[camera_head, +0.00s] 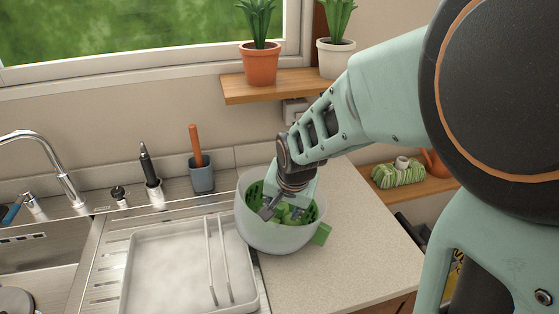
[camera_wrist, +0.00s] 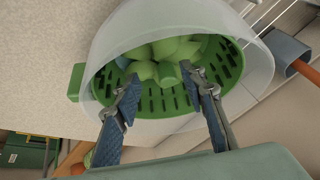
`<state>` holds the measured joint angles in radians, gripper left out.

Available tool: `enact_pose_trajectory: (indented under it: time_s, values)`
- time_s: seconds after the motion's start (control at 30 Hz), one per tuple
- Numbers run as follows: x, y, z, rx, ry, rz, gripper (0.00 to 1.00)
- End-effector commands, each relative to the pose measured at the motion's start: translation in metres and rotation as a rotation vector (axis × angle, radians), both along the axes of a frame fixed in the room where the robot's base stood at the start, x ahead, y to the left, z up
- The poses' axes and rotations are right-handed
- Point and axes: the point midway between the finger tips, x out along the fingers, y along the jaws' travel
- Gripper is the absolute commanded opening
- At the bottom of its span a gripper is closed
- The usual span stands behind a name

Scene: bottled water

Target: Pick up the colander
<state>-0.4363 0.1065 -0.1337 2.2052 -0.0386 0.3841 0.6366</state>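The colander is green and slotted, and sits inside a pale translucent bowl (camera_head: 275,238) on the counter right of the sink. In the wrist view its slotted wall (camera_wrist: 158,103) lines the bowl, and rounded green items (camera_wrist: 165,55) lie in it. A green tab (camera_head: 322,234) sticks out past the bowl's right side, and it also shows at left in the wrist view (camera_wrist: 75,82). My gripper (camera_wrist: 160,78) is open, its two blue-padded fingers apart at the bowl's mouth. In the head view my gripper (camera_head: 281,209) hides part of the colander. I cannot tell whether the fingers touch it.
A white tray (camera_head: 165,270) with two thin bars lies left of the bowl. A grey cup (camera_head: 202,175) with an orange handle stands behind. A shelf (camera_head: 262,87) with potted plants hangs above. The counter (camera_head: 350,245) right of the bowl is clear.

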Motion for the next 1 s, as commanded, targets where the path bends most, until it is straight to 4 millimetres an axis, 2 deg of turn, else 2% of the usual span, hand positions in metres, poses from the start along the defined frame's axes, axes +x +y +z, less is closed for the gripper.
enact_pose_trajectory:
  time_s: [0.4, 0.73, 1.0]
  values:
    - [0.027, 0.010, -0.044, 0.000, -0.001, 0.000, 0.38]
    - [0.030, 0.011, -0.046, 0.001, -0.001, 0.000, 0.38]
    - [0.030, 0.011, -0.046, 0.001, -0.001, 0.000, 0.10]
